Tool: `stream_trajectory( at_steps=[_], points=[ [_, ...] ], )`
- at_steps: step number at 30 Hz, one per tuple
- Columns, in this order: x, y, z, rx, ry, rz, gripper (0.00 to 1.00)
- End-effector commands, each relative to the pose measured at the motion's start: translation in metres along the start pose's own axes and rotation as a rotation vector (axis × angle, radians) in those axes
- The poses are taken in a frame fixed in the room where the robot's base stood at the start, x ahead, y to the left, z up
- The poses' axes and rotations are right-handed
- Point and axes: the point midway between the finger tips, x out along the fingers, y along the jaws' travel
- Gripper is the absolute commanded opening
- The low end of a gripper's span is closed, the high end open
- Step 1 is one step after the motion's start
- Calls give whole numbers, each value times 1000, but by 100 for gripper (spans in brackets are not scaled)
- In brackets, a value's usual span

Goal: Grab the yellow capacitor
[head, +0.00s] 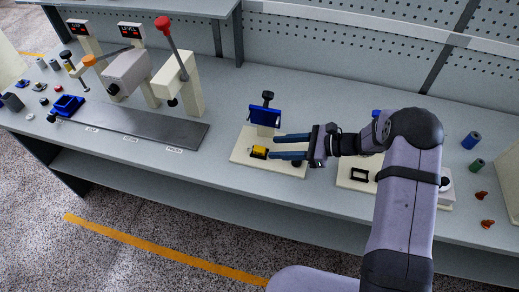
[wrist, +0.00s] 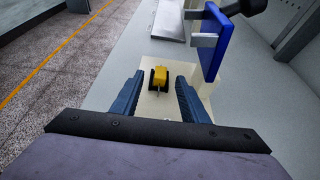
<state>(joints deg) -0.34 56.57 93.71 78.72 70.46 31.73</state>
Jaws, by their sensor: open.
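The yellow capacitor (head: 259,152) lies in a dark holder on a cream base plate (head: 241,157) in the head view. In the wrist view the yellow capacitor (wrist: 160,76) is ahead of my gripper, roughly centred between the finger lines, with a thin lead pointing toward me. My gripper (head: 274,146) has two blue fingers, held apart and empty, pointing left toward the capacitor. In the wrist view my gripper (wrist: 157,84) is open, with its fingertips short of or near the capacitor; exact contact cannot be told.
A blue plate on a black-knobbed fixture (head: 265,117) stands just behind the capacitor, and also right of it in the wrist view (wrist: 215,40). Lever machines (head: 180,82) and a grey strip (head: 140,125) are at left. A second cream plate (head: 345,183) lies at right.

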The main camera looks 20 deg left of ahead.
Motion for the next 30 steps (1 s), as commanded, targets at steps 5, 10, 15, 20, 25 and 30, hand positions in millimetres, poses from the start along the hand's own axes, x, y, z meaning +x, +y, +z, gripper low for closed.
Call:
stream_trajectory(
  at_steps=[5, 10, 15, 20, 25, 30],
  points=[
    [6, 0, -1, 2, 1, 2, 41],
    [24, -1, -3, 2, 1, 4, 41],
    [43, -2, -5, 1, 1, 2, 41],
    [52, -2, -6, 0, 1, 1, 41],
    [52, -3, -7, 0, 1, 0, 41],
    [52, -3, -7, 0, 1, 0, 12]
  ],
)
